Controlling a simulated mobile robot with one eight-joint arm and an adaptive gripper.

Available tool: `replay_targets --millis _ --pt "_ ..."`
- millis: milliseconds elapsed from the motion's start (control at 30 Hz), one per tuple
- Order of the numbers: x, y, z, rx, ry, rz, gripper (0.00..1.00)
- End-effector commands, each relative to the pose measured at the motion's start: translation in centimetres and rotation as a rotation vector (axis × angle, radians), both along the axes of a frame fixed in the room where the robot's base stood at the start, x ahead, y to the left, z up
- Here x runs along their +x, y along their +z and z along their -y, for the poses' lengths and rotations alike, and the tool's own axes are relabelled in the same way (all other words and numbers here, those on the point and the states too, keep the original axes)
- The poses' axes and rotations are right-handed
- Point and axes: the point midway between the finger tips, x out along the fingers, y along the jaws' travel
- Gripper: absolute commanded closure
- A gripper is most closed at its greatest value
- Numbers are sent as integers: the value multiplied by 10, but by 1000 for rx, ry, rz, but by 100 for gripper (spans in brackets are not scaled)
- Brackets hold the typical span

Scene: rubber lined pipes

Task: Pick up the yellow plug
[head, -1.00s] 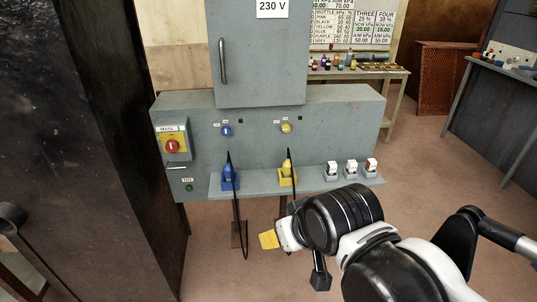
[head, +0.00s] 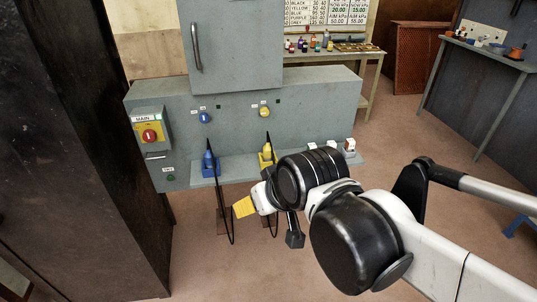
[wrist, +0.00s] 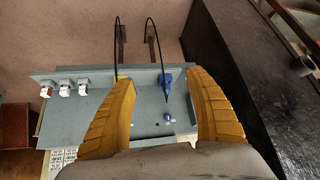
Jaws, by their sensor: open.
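The yellow plug (head: 267,152) stands upright in a yellow socket on the grey shelf of the panel, with a black cable from its top. In the head view my gripper (head: 244,207) is in front of the shelf, below and left of the yellow plug, and apart from it. In the wrist view, which looks upside down, my gripper (wrist: 160,77) is open with two yellow ribbed fingers and nothing held between them. The blue plug (wrist: 166,78) appears in the gap between the fingers, farther off.
The blue plug also shows left of the yellow one in the head view (head: 209,162). White sockets (wrist: 64,89) line the shelf's other end. Black cables hang in front of the shelf. A dark cabinet (head: 80,150) stands close on the left. The floor at right is open.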

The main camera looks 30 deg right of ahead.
Motion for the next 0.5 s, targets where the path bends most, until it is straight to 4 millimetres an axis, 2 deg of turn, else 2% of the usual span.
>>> replay_targets --millis 100,267,367,500 --pt "50 12 8 21 13 42 37" --pt "122 14 27 46 34 116 37" --pt "164 6 44 55 40 167 37" --pt "218 -13 76 58 40 241 37"
